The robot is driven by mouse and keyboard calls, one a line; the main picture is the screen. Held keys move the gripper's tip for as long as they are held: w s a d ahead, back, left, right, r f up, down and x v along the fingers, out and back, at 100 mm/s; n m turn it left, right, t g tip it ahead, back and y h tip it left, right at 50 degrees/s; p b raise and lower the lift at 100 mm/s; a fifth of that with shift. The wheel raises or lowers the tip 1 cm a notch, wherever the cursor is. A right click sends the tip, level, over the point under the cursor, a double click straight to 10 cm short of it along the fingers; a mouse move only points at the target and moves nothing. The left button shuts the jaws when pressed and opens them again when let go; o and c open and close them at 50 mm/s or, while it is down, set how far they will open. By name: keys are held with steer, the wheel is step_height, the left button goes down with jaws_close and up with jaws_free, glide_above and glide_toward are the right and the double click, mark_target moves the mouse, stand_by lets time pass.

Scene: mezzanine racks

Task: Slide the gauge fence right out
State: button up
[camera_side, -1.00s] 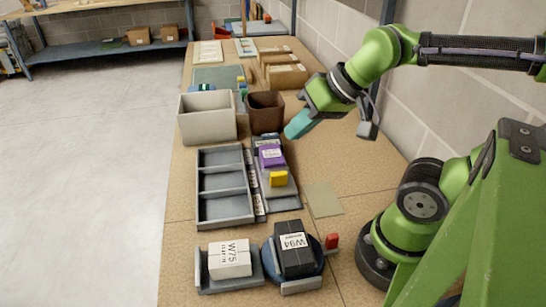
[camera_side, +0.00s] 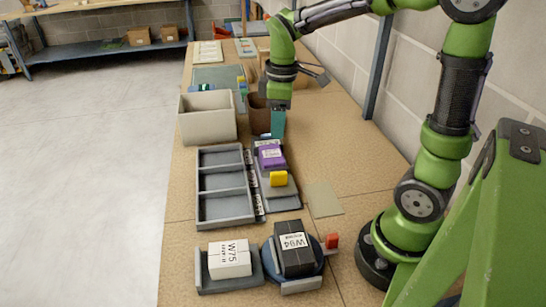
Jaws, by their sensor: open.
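A grey gauge board (camera_side: 285,205) with a row of white labels along its left edge lies in the middle of the bench. A purple block (camera_side: 271,157) with a white label sits on its far part, and a yellow block (camera_side: 278,179) sits nearer. I cannot tell for sure which of these parts is the gauge fence. The fingers hide part of the far end.
A grey three-compartment tray (camera_side: 225,207) stands left of the board. A beige bin (camera_side: 207,119) and a brown bin (camera_side: 258,115) stand behind. In front are a white box (camera_side: 229,259) marked W75 and a black box (camera_side: 295,254) marked W94. A flat tan pad (camera_side: 323,200) lies right.

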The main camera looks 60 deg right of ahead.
mark_target(279, 173)
steer(key=f+n, duration=0.1)
steer(key=f, duration=0.4)
steer(key=f+n, duration=0.1)
steer(key=f, duration=0.4)
steer(key=f+n, duration=0.1)
steer(key=f, duration=0.5)
steer(key=shift+d+f, duration=0.1)
steer(key=shift+d, duration=0.1)
jaws_close()
